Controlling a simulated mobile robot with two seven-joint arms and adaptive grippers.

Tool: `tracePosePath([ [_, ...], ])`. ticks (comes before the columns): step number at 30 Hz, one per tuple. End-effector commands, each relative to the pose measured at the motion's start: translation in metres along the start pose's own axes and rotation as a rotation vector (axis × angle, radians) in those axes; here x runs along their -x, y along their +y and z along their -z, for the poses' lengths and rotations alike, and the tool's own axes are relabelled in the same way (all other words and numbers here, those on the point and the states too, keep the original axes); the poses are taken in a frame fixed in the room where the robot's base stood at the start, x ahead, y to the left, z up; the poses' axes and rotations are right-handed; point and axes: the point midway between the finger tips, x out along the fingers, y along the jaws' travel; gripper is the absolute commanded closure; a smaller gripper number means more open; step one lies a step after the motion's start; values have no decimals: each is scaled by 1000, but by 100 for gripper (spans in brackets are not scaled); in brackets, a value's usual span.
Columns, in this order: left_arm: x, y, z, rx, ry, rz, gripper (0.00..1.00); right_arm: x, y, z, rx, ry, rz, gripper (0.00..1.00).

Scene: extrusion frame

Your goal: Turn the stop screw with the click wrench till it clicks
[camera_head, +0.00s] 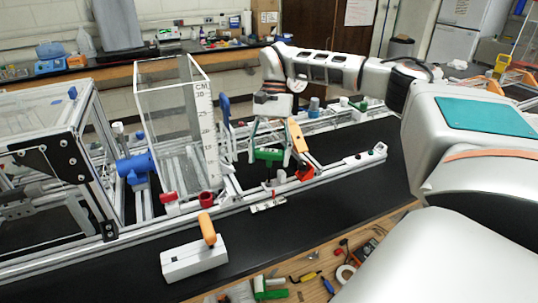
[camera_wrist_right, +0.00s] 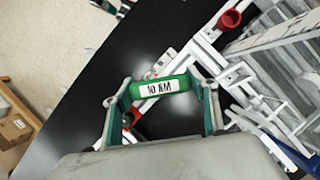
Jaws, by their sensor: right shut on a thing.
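My right gripper (camera_head: 269,150) is shut on the click wrench (camera_head: 268,156), a green body between its two fingers. In the right wrist view the gripper (camera_wrist_right: 163,98) spans the wrench (camera_wrist_right: 158,88), whose white label reads like 10 NM. A thin dark shaft seems to run down from the wrench towards the aluminium rail (camera_head: 335,165). A small pale plate with red marks (camera_head: 268,203) lies at the rail's front side below it. The stop screw is too small or hidden to make out, so I cannot tell whether the wrench touches it. My left gripper is out of view.
An orange-handled lever (camera_head: 297,135) with a red base (camera_head: 304,173) stands close right of the gripper. A clear box with a ruler (camera_head: 204,130) stands to its left. A white block with an orange handle (camera_head: 195,259) sits in front. The black mat (camera_head: 345,195) is clear at right.

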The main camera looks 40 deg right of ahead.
Motion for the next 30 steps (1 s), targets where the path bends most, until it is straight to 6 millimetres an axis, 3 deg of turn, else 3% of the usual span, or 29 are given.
tracePosePath([
  [30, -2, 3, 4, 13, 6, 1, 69, -2, 0, 1, -243, 0, 97, 72],
])
